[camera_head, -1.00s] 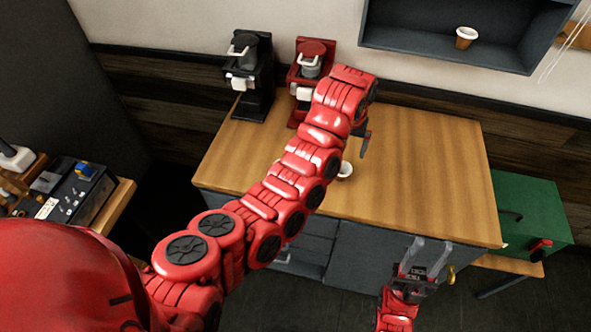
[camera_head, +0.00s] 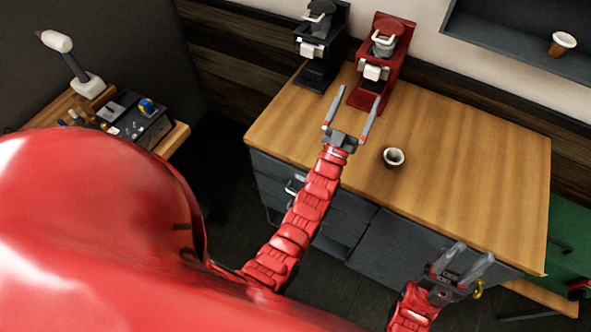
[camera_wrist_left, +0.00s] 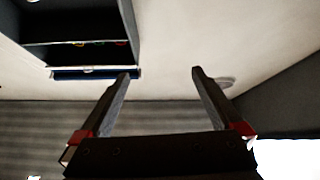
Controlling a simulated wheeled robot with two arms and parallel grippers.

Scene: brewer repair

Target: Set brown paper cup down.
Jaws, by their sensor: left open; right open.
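A paper cup (camera_head: 394,158) with a pale rim stands upright on the wooden counter (camera_head: 460,190); its side is mostly hidden from above. My left gripper (camera_head: 352,106) is open and empty over the counter's left part, to the left of the cup and apart from it. In the left wrist view its open fingers (camera_wrist_left: 160,75) have nothing between them and face the wall and shelf. My right gripper (camera_head: 476,258) is open and empty at the counter's front edge, to the right of and below the cup.
A black brewer (camera_head: 318,45) and a red brewer (camera_head: 380,60) stand at the back of the counter. A brown cup (camera_head: 562,43) sits on the wall shelf (camera_head: 500,48). A green box (camera_head: 570,240) is at the right. The counter's right half is clear.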

